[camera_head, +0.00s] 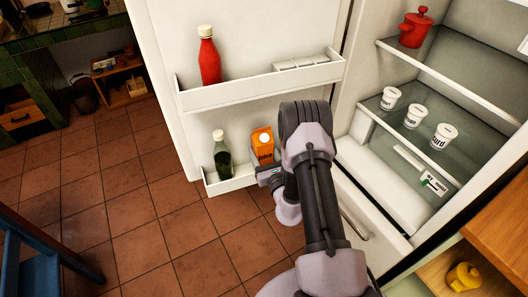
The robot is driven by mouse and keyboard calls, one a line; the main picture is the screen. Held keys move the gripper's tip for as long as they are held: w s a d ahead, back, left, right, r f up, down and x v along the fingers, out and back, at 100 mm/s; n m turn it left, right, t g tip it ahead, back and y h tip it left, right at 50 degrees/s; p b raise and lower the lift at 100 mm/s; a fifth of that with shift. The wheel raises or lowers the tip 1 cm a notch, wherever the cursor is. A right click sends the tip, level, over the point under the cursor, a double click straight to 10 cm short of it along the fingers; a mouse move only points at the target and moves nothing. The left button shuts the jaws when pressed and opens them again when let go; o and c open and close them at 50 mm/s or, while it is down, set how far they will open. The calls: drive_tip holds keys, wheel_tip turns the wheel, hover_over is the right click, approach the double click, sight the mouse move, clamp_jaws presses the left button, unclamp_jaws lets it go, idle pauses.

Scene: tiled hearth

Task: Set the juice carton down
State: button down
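The orange juice carton (262,143) with a white cap is upright at the lower shelf (238,181) of the open fridge door. Its lower part is hidden behind my arm and gripper. My gripper (268,172) is at the carton's lower front. Its fingers are too small and covered to tell whether they are shut on it. I cannot tell whether the carton's base touches the shelf.
A dark green bottle (222,160) stands left of the carton on the same shelf. A red bottle (209,58) stands on the upper door shelf (260,92). Inside the fridge are white cups (415,115) and a red pot (415,28). A blue chair (40,262) is at lower left.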

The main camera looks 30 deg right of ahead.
drive_tip(key=shift+c, duration=2.4)
unclamp_jaws()
drive_tip(key=shift+f, duration=0.1)
